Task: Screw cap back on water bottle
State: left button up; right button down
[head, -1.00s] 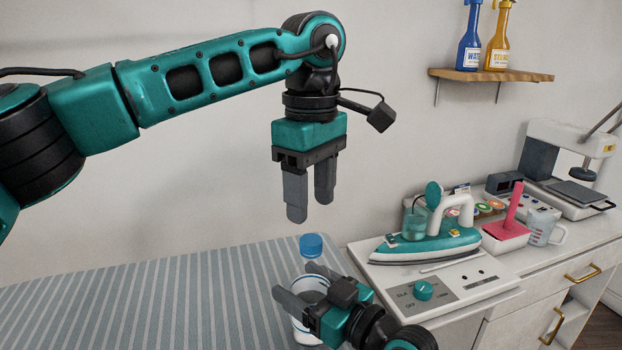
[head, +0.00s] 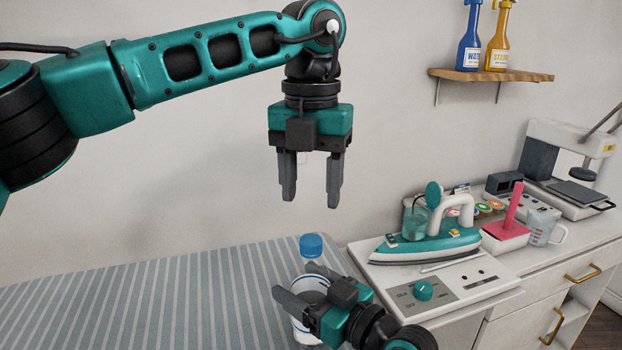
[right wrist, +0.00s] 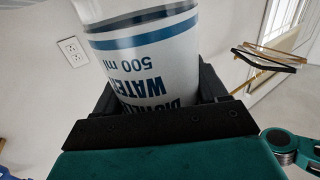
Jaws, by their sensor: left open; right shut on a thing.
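The white water bottle (head: 311,285) stands upright at the right end of the striped surface. Its blue cap (head: 311,246) shows at the top of the bottle; how far it is threaded cannot be told. My right gripper (head: 297,281) is shut on the bottle's body. In the right wrist view the bottle (right wrist: 150,60) fills the space between the fingers, with its "WATER 500 ml" print upside down and its top out of frame. My left gripper (head: 311,203) is open and empty, pointing down, with its fingertips a little above the cap.
The striped ironing surface (head: 150,305) is clear to the left. A teal iron (head: 430,243) rests on a white station with a dial (head: 423,290) right of the bottle. A pink-handled tool (head: 511,215) and measuring cup (head: 543,227) stand beyond. A shelf (head: 490,75) holds two spray bottles.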

aim_at(311, 239)
pick_arm(q)
jog(key=n, duration=0.7)
jog(key=shift+r, duration=0.25)
jog(key=shift+f, duration=0.1)
jog(key=shift+f, duration=3.95)
jog(key=shift+c, duration=0.2)
